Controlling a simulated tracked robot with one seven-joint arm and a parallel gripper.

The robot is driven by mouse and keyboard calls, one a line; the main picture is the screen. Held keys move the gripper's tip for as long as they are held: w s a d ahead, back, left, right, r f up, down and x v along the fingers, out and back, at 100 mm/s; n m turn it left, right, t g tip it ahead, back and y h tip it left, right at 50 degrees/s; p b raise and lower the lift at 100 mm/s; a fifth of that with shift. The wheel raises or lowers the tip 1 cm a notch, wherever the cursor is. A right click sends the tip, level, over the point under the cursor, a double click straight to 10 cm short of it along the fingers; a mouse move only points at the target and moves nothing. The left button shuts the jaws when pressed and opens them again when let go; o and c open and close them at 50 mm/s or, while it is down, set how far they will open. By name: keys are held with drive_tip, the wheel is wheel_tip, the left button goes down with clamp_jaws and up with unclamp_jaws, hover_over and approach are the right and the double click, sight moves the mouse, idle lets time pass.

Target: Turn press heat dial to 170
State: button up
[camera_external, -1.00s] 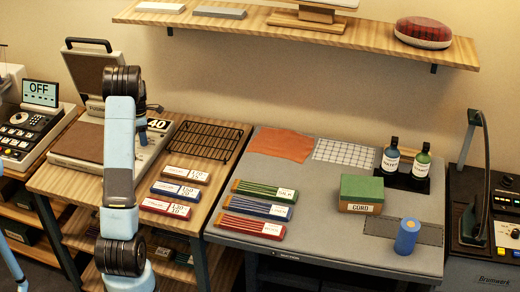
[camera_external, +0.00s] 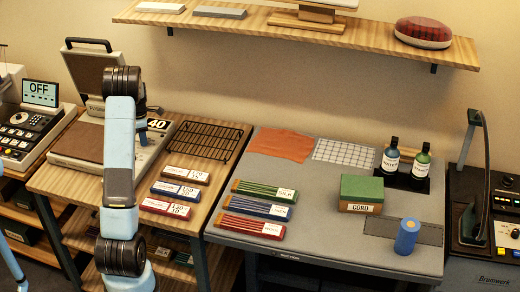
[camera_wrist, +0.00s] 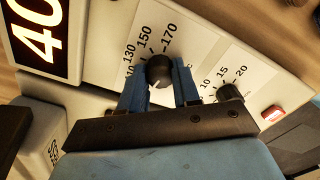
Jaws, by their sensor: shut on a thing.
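The heat dial (camera_wrist: 158,72) is a round black knob on the press panel in the wrist view. Printed marks 130, 150 and 170 curve around its upper side. A small white line shows at the knob's lower left edge. My gripper (camera_wrist: 161,68) has its two blue fingers on either side of the knob, shut on it. In the external view the press (camera_external: 84,141) stands at the left with its lid raised. Its display (camera_external: 158,125) shows "40", partly covered by my arm.
A second, smaller dial (camera_wrist: 230,92), marked 10, 15 and 20, sits right of the heat dial, with a red switch (camera_wrist: 272,113) beyond. A black wire rack (camera_external: 207,141) and several labelled packs lie right of the press. A shelf (camera_external: 350,38) hangs above.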

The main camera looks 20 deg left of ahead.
drive_tip(key=shift+m, duration=0.3)
drive_tip(key=m, duration=0.8)
drive_tip(key=shift+w, duration=0.1)
drive_tip(key=m, duration=0.4)
drive_tip(key=shift+r+m, duration=0.1)
drive_tip(key=shift+m, duration=0.2)
drive_tip(key=m, duration=1.1)
drive_tip(key=shift+w+m, duration=0.1)
drive_tip(key=shift+m, duration=0.2)
drive_tip(key=m, duration=0.3)
drive_tip(key=shift+m, duration=2)
